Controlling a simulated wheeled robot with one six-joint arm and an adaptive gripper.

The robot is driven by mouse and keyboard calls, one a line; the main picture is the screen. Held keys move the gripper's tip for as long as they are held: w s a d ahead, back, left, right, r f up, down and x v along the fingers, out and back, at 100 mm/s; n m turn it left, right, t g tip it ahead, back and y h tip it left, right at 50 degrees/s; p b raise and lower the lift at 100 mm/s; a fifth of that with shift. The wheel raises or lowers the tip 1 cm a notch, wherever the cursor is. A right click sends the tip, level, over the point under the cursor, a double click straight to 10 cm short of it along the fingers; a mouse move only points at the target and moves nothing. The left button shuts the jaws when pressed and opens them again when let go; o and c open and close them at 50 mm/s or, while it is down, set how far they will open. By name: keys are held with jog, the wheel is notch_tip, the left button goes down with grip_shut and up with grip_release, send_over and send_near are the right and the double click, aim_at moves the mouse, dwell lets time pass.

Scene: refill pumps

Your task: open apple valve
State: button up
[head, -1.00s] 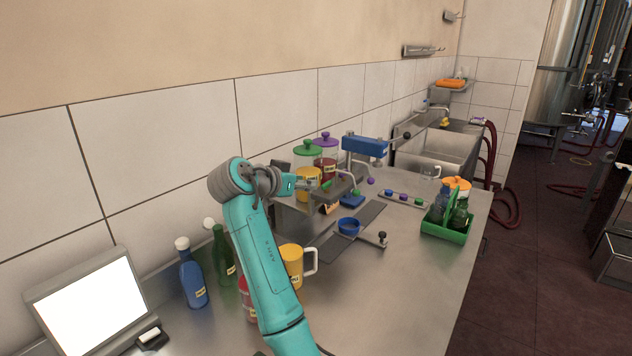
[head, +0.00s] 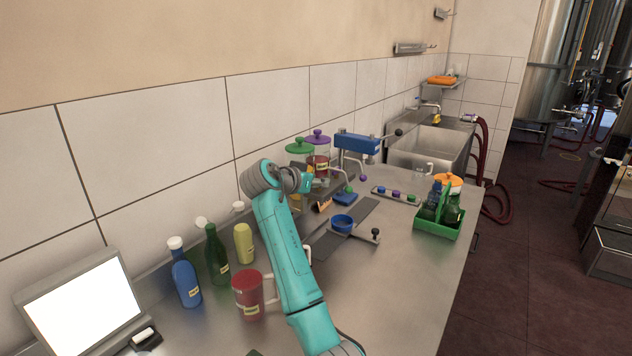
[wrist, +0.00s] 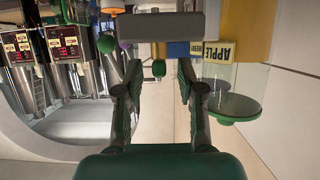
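The apple dispenser is a clear jar with a green lid (head: 300,146). In the wrist view, which is upside down, its yellow APPLE label (wrist: 218,52) and green lid (wrist: 236,106) are at the right. A green knob (wrist: 158,68) shows beyond and between my fingers; in the head view a small green knob (head: 349,190) hangs at the front of the dispenser stand. My gripper (wrist: 156,85) is open and empty, with a clear gap between its fingers. In the head view my gripper (head: 310,181) is beside the green-lidded jar, which my arm partly hides.
A purple-lidded jar (head: 317,140) stands beside the apple jar. A blue press (head: 357,143) is behind. Bottles and a red mug (head: 248,294) stand left of my arm. A green caddy (head: 438,218) is at the right.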

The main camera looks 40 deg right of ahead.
grip_shut()
jog(key=shift+s, duration=0.1)
jog(key=n+t, duration=0.1)
jog(key=n+t+y, duration=0.2)
jog(key=n+t, duration=0.1)
jog(key=shift+s+d+f, duration=0.1)
jog(key=shift+s+d, duration=0.15)
jog(key=shift+n+t+y, duration=1.3)
jog(key=shift+n+y, duration=0.4)
grip_release()
